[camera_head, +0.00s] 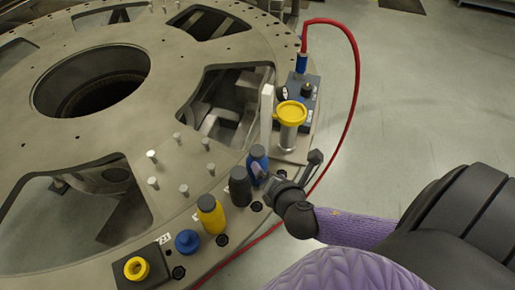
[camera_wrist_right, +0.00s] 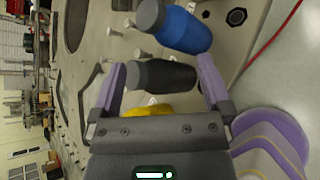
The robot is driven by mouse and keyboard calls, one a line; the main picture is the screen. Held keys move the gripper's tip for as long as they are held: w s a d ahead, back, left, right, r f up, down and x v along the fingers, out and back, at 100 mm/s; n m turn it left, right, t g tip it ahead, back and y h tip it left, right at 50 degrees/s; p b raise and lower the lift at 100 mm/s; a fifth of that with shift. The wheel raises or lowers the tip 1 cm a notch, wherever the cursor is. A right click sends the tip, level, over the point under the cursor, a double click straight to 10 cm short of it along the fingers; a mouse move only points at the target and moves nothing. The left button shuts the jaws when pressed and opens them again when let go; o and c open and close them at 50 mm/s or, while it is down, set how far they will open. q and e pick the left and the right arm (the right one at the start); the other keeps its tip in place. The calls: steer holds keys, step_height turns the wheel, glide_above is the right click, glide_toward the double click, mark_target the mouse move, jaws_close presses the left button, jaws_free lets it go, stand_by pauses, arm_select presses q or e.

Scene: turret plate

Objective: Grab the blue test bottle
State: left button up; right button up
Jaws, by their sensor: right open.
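The blue test bottle (camera_head: 259,156) stands upright on the turret plate, with a dark cap. My right gripper (camera_head: 264,177) is right beside it, partly covering its lower part. In the right wrist view the blue bottle (camera_wrist_right: 184,28) lies beyond the fingertips, toward the upper right. The open fingers of my right gripper (camera_wrist_right: 160,80) show on either side of a dark grey bottle (camera_wrist_right: 165,75), nearer than the blue one. I cannot tell whether a finger touches either bottle. My left gripper is not in view.
The dark grey bottle (camera_head: 240,187) and a yellow bottle (camera_head: 211,215) stand in line beside the blue one. A yellow-topped cylinder (camera_head: 290,114) and a box with a red hose (camera_head: 353,75) stand behind. Several metal pins are left of the bottles. Open floor lies right.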

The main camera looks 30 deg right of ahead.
mark_target(254, 149)
steer(key=w+f+n+b, duration=0.1)
steer(key=w+n, duration=0.2)
steer(key=w+d+f+n+t+y+b, duration=0.1)
steer(key=w+f+n, duration=0.1)
steer(key=w+n, duration=0.2)
steer(key=w+d+f+n+y+b, duration=0.1)
steer(key=w+n, duration=0.2)
steer(key=w, duration=0.1)
steer(key=shift+d+f+n+t, duration=0.15)
steer(key=shift+d+n+t, duration=0.15)
steer(key=shift+n, duration=0.1)
steer(key=shift+s, duration=0.1)
steer(key=shift+c, duration=0.4)
jaws_close()
